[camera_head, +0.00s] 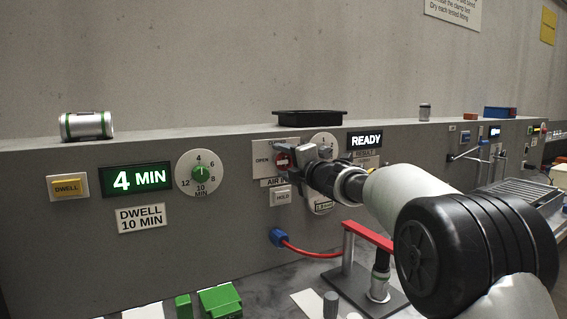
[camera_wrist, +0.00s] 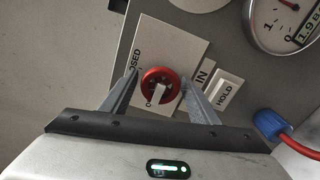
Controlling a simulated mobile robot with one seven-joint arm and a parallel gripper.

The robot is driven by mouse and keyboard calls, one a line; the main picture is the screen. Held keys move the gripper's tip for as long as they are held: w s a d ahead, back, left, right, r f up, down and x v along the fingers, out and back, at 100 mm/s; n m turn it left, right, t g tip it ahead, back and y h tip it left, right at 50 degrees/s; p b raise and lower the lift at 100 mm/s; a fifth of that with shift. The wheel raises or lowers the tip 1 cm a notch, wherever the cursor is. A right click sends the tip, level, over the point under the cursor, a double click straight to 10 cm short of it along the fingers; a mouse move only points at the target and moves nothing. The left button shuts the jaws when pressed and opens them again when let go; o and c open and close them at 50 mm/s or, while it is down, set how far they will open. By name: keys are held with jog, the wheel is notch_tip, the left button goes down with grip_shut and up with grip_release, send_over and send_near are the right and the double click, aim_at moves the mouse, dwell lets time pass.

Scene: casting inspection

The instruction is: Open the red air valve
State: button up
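The red air valve is a round red knob with a pale bar handle (camera_wrist: 159,86) on a white plate. In the head view the red knob (camera_head: 282,160) shows in part, with "OPEN" printed to its left. In the wrist view a cut-off word ending in "OSED" stands beyond the knob. My gripper (camera_wrist: 161,80) is open, with one finger on each side of the knob. I cannot tell whether the fingers touch it. In the head view my gripper (camera_head: 300,160) is close in front of the panel and hides part of the plate.
Near the valve are a HOLD button (camera_head: 282,195), a pressure gauge (camera_wrist: 284,20) and a blue fitting (camera_head: 278,237) with a red hose. A red clamp bar (camera_head: 368,235) stands below my arm. A black tray (camera_head: 309,118) sits on the ledge.

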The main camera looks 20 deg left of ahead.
jog(key=shift+o, duration=0.2)
jog(key=v, duration=1.7)
jog(key=shift+s+b, duration=0.25)
jog(key=shift+b, duration=0.1)
jog(key=shift+d, duration=0.15)
jog(key=s+d+f+m+t+h, duration=0.1)
jog(key=s+d+m+h, duration=0.1)
jog(key=d+m+h, duration=0.35)
jog(key=s+d+f+m+t+h, duration=0.1)
jog(key=s+d+m+h, duration=0.15)
jog(key=d+m, duration=0.6)
jog(key=s+d+f+m+h, duration=0.2)
jog(key=d+m+h, duration=0.2)
jog(key=d, duration=0.6)
jog(key=s+d+f+m+g+h, duration=0.1)
jog(key=s+d+f+m+g, duration=0.25)
jog(key=s, duration=0.55)
jog(key=s+d+f+m+g, duration=0.1)
jog(key=s+f+m+g, duration=0.1)
jog(key=s+f+m, duration=0.45)
jog(key=s+d+f+m+g+h, duration=0.15)
jog(key=s+f, duration=0.35)
jog(key=s, duration=0.6)
notch_tip(320, 180, up, 25)
jog(key=g+p, duration=0.1)
jog(key=p, duration=2.4)
jog(key=shift+w+d+f+m+y, duration=0.15)
jog(key=shift+d+f+m+y, duration=0.1)
jog(key=shift+d+m+y, duration=0.15)
